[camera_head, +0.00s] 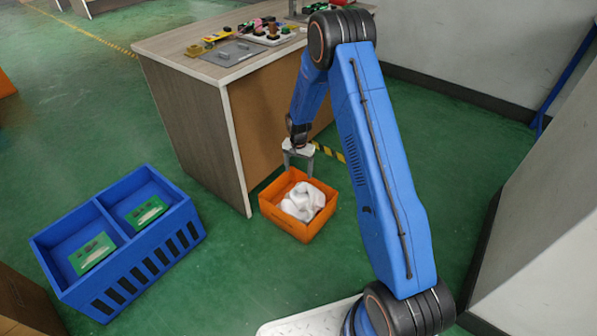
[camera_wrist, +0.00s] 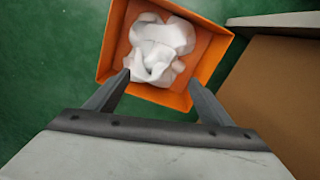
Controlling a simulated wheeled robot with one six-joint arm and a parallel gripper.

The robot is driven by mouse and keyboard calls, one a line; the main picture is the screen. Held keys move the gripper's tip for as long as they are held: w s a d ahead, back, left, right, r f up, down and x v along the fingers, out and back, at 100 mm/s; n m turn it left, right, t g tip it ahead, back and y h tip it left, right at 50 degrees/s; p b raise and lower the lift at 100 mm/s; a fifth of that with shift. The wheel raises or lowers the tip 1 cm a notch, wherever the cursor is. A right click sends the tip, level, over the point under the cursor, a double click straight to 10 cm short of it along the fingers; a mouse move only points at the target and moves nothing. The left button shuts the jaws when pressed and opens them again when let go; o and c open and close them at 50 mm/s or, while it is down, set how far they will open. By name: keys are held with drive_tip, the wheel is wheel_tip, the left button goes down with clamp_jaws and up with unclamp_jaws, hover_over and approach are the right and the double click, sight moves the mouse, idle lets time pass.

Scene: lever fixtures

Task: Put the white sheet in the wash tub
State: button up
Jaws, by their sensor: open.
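The white sheet (camera_head: 303,202) lies crumpled inside an orange bin (camera_head: 290,229) on the green floor. In the wrist view the sheet (camera_wrist: 160,48) fills much of the bin (camera_wrist: 113,46). My gripper (camera_head: 298,170) is above the bin's back edge, pointing down. In the wrist view its two fingers (camera_wrist: 158,88) are spread apart, with nothing between them but the view of the sheet and bin below. I cannot tell for sure which container is the wash tub; a blue two-compartment crate (camera_head: 160,248) stands on the floor at the left.
Green cards with pale marks lie in both crate compartments. A wooden workbench (camera_head: 190,125) with several small fixtures on top (camera_head: 268,32) stands behind the bin, close to my arm. A grey wall block (camera_head: 550,225) is at the right. Floor between crate and bin is clear.

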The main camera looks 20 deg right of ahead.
wheel_tip(320, 180, up, 18)
drive_tip(key=s+r+n+t, duration=0.1)
drive_tip(key=s+r+n, duration=0.1)
drive_tip(key=s+r, duration=1)
drive_tip(key=s+d+r+n+t, duration=0.1)
drive_tip(key=s+d+r+n, duration=0.1)
drive_tip(key=s+r, duration=0.8)
drive_tip(key=s+r+n+t, duration=0.1)
drive_tip(key=s+r+n, duration=0.1)
drive_tip(key=s, duration=1.1)
drive_tip(key=s+r+n+t, duration=0.1)
drive_tip(key=s+n, duration=0.1)
drive_tip(key=s, duration=1.2)
drive_tip(key=shift+d+r+t, duration=0.25)
drive_tip(key=shift+r+t, duration=0.1)
drive_tip(key=shift+t, duration=0.05)
